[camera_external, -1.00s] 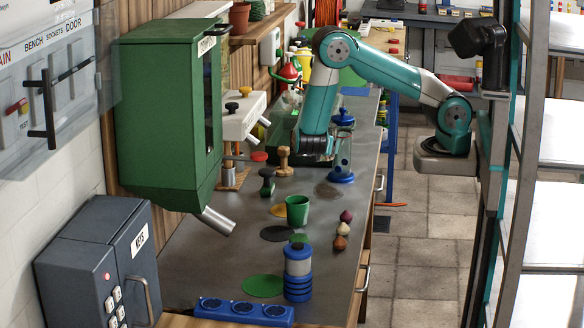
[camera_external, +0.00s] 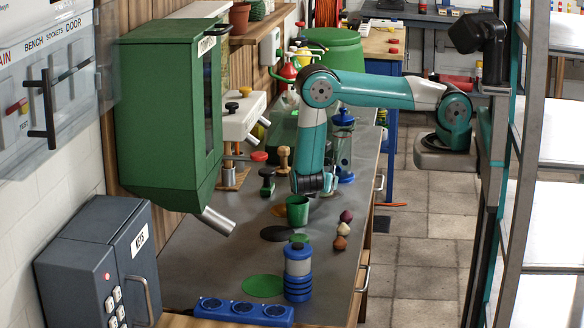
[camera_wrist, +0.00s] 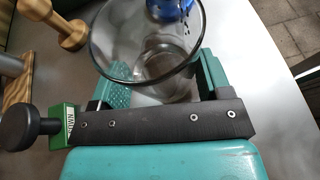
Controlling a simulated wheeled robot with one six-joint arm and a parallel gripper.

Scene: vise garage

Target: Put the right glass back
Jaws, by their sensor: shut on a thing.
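My gripper (camera_external: 328,184) hangs low over the grey bench, just behind and to the right of a green cup (camera_external: 297,213). It is shut on a clear glass; in the wrist view the glass (camera_wrist: 158,62) stands between the green jaw pads of my gripper (camera_wrist: 160,88), with its open rim toward the camera. In the external view the glass is small and mostly hidden by the gripper, so I cannot tell whether its base touches the bench. A brown round mat seen there earlier is now largely covered. Other mats are dark (camera_external: 275,234) and green (camera_external: 262,286).
A blue-capped glass container (camera_external: 342,150) stands close behind the gripper. A wooden-handled stamp (camera_external: 284,160) and a black-and-green one (camera_external: 267,184) stand left.

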